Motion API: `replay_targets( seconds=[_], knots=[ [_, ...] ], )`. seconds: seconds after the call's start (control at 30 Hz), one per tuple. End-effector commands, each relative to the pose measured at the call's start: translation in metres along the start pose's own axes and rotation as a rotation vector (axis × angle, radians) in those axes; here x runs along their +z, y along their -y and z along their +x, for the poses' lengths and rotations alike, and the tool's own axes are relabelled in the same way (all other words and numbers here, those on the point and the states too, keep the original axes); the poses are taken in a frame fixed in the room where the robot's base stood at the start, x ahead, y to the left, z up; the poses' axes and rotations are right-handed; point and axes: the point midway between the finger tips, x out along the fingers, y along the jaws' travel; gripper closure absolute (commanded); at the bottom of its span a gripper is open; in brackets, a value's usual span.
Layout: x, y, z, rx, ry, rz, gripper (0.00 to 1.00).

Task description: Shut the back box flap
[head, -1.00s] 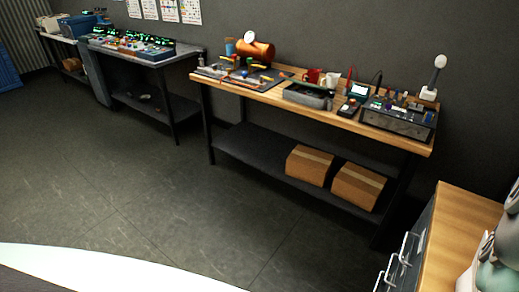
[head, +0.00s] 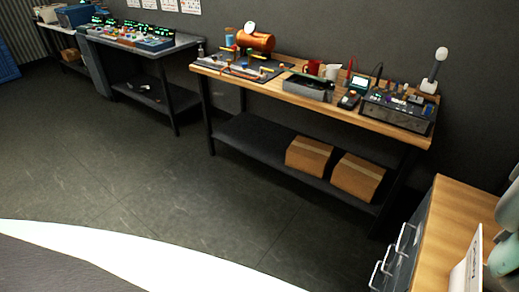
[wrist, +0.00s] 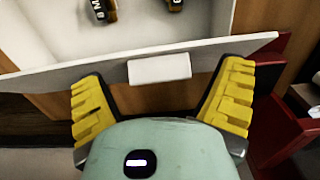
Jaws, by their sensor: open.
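In the wrist view my gripper (wrist: 165,80) is open, with its yellow ridged fingers wide apart. A pale flap (wrist: 60,70) crosses the view at a slant just beyond the fingertips. A small white tab (wrist: 160,68) on it lies between the fingers, and I cannot tell whether they touch the flap. Behind the flap is a white box interior (wrist: 150,28) holding two dark cylinders with yellow ends (wrist: 101,10). In the head view a white upright panel with small print (head: 467,266) shows at the lower right beside my arm; the gripper is out of that view.
A red object (wrist: 275,120) stands close to the right finger. In the head view a wooden-topped drawer cabinet (head: 455,215) is at the right. A workbench (head: 270,92) with tools and mugs stands behind, with two cardboard boxes (head: 308,156) on its shelf. The floor between is clear.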

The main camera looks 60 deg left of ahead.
Motion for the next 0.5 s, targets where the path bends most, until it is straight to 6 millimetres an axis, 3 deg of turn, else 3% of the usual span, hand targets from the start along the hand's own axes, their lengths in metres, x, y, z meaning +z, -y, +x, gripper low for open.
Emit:
replay_targets(
  seconds=[0.13, 0.5],
  knots=[
    [-0.0005, -0.0005, 0.0000, 0.000, 0.000, 0.001, 0.10],
    [-0.0003, -0.0003, -0.0001, 0.000, 0.000, 0.001, 0.48]
  ],
)
